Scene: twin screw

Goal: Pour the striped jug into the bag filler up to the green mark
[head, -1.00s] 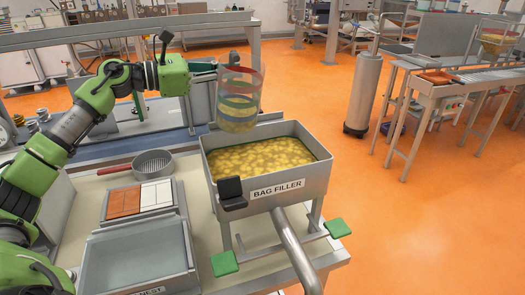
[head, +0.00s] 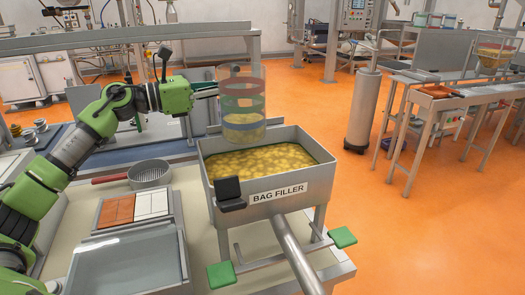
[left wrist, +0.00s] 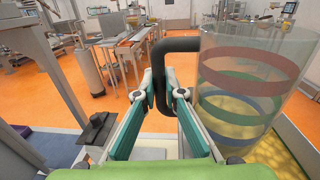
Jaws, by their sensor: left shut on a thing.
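The striped jug (head: 243,104) is clear, with red, green and blue bands and some yellow content at its bottom. It hangs upright above the back left edge of the bag filler. The bag filler (head: 290,189) is a grey metal hopper holding lumpy yellow content, its surface below the rim. My left gripper (head: 213,92) is shut on the jug's dark handle (left wrist: 180,44), left of the jug. In the left wrist view the jug (left wrist: 255,85) stands right of the fingers (left wrist: 168,115). My right gripper is not in view.
A pan with a red handle (head: 149,175), a tile tray (head: 137,209) and a grey bin (head: 125,268) lie left of the filler. Green pedals (head: 221,276) sit below it. A grey cylinder (head: 363,103) stands on open orange floor at right.

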